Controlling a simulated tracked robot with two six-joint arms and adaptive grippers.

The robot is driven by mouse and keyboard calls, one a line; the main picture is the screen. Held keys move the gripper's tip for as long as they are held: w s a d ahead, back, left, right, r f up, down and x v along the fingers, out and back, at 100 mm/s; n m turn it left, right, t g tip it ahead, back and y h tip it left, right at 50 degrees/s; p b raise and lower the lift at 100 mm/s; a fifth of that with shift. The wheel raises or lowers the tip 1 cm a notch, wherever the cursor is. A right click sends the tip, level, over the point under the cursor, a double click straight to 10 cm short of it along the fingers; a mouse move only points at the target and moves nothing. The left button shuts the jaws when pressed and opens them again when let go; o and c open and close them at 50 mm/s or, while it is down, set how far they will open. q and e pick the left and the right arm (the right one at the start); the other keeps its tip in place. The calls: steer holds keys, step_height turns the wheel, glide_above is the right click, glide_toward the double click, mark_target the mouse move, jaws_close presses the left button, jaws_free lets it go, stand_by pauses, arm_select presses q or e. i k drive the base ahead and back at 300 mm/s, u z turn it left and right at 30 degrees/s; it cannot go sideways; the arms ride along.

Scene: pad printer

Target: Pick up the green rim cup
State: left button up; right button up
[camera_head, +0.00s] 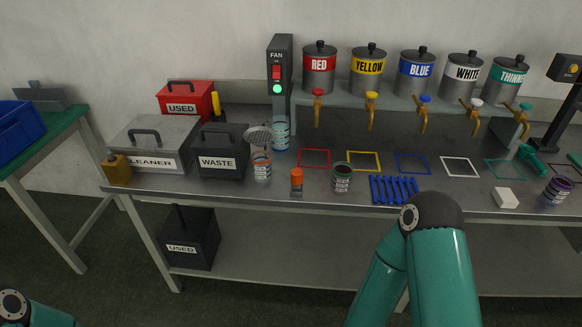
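The green rim cup (342,178) stands upright near the front edge of the steel bench, with a dark inside and a pale label around its wall. It is left of the blue ribbed rack and right of a small orange-capped container. Nothing is touching it. A teal arm of mine rises from the bottom, right of the cup, with its dark joint in front of the bench edge. No fingers of my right gripper show. Only a piece of my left arm shows in the bottom left corner, and my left gripper is out of view.
The orange-capped container (297,180), orange rim cup (262,167) and blue rack (396,190) flank the cup. Red (314,158) and yellow (363,161) outlined squares lie behind it. A white block (506,198) and purple rim cup (557,191) stand at right. WASTE bin (221,162) stands left.

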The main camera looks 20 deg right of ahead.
mark_target(342, 179)
steer(key=u, duration=0.15)
steer(key=i, duration=0.95)
steer(key=z, duration=0.4)
